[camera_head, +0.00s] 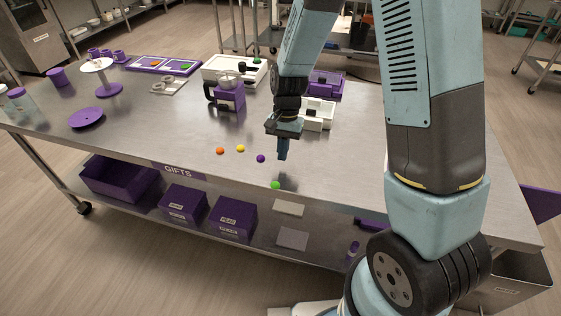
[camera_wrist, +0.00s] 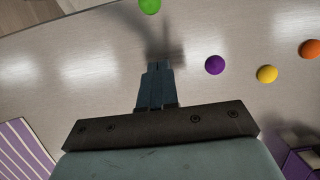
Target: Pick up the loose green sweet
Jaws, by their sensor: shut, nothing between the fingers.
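The loose green sweet (camera_head: 275,185) is a small bright ball near the front edge of the steel table. It also shows at the top of the wrist view (camera_wrist: 150,5), partly cut off by the frame's edge. My gripper (camera_head: 282,157) points down above the table, a little behind the green sweet and apart from it. In the wrist view its fingers (camera_wrist: 158,68) are together with nothing between them. The green sweet lies beyond the fingertips there.
A purple sweet (camera_head: 261,158) lies just left of my gripper, with a yellow sweet (camera_head: 240,148) and an orange sweet (camera_head: 220,151) further left. The table front left of the sweets is clear.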

